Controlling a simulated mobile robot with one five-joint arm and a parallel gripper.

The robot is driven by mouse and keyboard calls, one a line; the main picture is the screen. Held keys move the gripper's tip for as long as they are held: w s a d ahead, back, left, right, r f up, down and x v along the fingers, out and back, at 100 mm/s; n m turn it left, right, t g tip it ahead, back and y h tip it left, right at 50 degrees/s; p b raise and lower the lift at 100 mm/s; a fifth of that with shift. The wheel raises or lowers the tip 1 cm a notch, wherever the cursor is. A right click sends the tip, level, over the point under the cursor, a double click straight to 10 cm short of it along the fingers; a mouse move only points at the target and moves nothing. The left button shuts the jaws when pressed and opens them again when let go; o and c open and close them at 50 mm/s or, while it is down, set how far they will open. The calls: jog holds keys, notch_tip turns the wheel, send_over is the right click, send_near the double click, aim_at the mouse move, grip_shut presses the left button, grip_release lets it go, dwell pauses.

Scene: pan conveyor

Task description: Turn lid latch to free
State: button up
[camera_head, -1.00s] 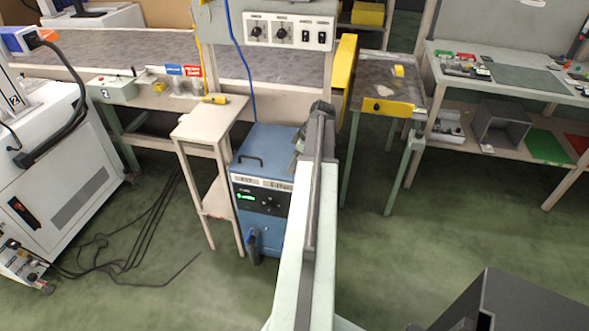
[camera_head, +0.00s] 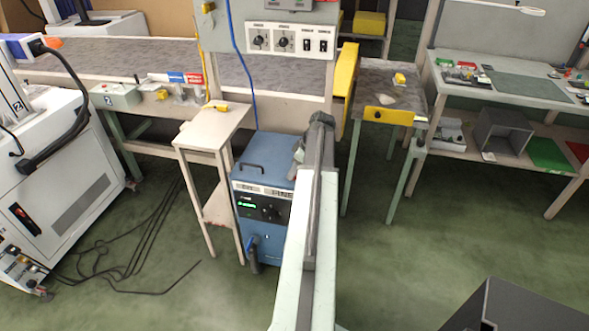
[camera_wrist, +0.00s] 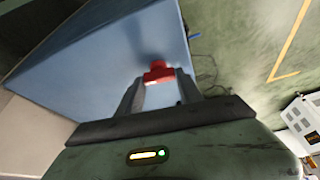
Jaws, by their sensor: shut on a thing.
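The red lid latch (camera_wrist: 158,73) shows in the wrist view against the blue box (camera_wrist: 95,75). My gripper (camera_wrist: 159,86) is shut on the latch, with one dark finger on each side of it. In the head view the blue box (camera_head: 262,180) stands on the floor in front of the conveyor, with a dark handle on its lid and a front panel with a green display. My arm reaches over the right side of this box. There the arm hides the latch and my fingertips.
A narrow beige stand (camera_head: 214,130) with a yellow item (camera_head: 218,107) is left of the box. A small table with a yellow front plate (camera_head: 388,116) is to the right. A white machine (camera_head: 65,150) is at the left, with cables on the floor. Green floor lies open ahead.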

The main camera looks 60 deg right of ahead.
jog(key=m+h, duration=0.1)
jog(key=m, duration=0.3)
jog(key=shift+a+h, duration=0.15)
jog(key=shift+h, duration=0.25)
jog(key=m+h, duration=0.1)
jog(key=m, duration=0.3)
jog(key=shift+a, duration=0.1)
jog(key=m+g+h, duration=0.1)
jog(key=m, duration=0.3)
jog(key=shift+w+g, duration=0.1)
jog(key=shift+g, duration=0.3)
jog(key=shift+w+a+m+g+h, duration=0.1)
jog(key=shift+m+g+h, duration=0.4)
jog(key=shift+m, duration=1.5)
jog(key=shift+a+m, duration=0.1)
jog(key=shift+m, duration=0.2)
jog(key=o, duration=1.4)
jog(key=shift+r, duration=0.1)
